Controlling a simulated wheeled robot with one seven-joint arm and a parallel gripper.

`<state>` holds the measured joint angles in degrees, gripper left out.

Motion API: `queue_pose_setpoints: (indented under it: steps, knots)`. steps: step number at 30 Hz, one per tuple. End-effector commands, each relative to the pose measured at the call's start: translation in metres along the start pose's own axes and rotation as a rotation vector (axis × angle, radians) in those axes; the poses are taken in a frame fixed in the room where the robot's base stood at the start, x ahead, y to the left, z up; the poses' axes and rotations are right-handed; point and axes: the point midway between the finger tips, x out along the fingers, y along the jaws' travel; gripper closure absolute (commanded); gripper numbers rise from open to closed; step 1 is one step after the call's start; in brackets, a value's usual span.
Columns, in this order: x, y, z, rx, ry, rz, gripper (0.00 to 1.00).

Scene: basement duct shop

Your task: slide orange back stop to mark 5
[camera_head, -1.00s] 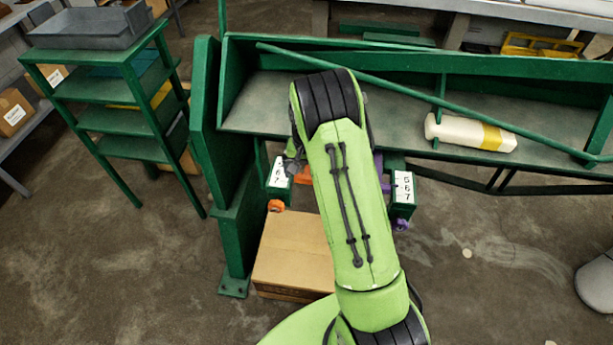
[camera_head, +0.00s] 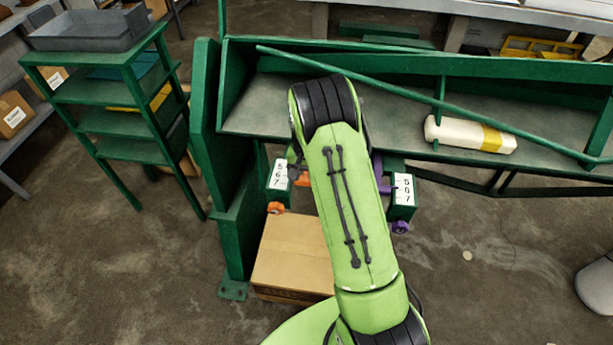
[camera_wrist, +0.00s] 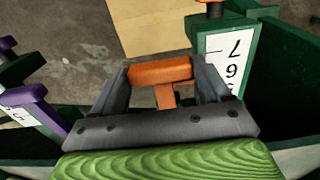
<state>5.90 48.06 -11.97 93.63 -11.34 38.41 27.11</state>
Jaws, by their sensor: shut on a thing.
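The orange back stop (camera_wrist: 161,72) lies between the two grey fingers of my gripper (camera_wrist: 162,85) in the wrist view, and the gripper is shut on it. In the head view a small part of the orange stop (camera_head: 303,180) shows left of my arm, beside the left green post. That post carries a white number scale (camera_head: 278,174), which also shows in the wrist view (camera_wrist: 228,62) with 7 and 6 legible. An orange knob (camera_head: 275,208) sits at the post's near end. My arm hides the gripper in the head view. Which mark the stop lines up with cannot be told.
A purple stop (camera_head: 380,175) and purple knob (camera_head: 400,227) belong to a second green post with its own scale (camera_head: 403,187). A cardboard box (camera_head: 293,255) stands on the floor below. A white roll (camera_head: 470,134) lies on the green bench shelf.

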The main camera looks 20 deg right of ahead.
Motion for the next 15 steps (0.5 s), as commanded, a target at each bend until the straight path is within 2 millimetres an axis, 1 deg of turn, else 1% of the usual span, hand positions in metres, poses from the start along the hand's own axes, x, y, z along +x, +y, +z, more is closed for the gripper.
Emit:
queue_pose_setpoints:
  steps: [7,10,15]
  knots:
    - [-0.001,0.0,-0.029,-0.001,0.002,-0.001,0.78]
    - [-0.001,0.0,-0.034,-0.001,0.002,-0.001,0.78]
    - [-0.001,0.0,-0.035,-0.001,0.006,-0.002,0.78]
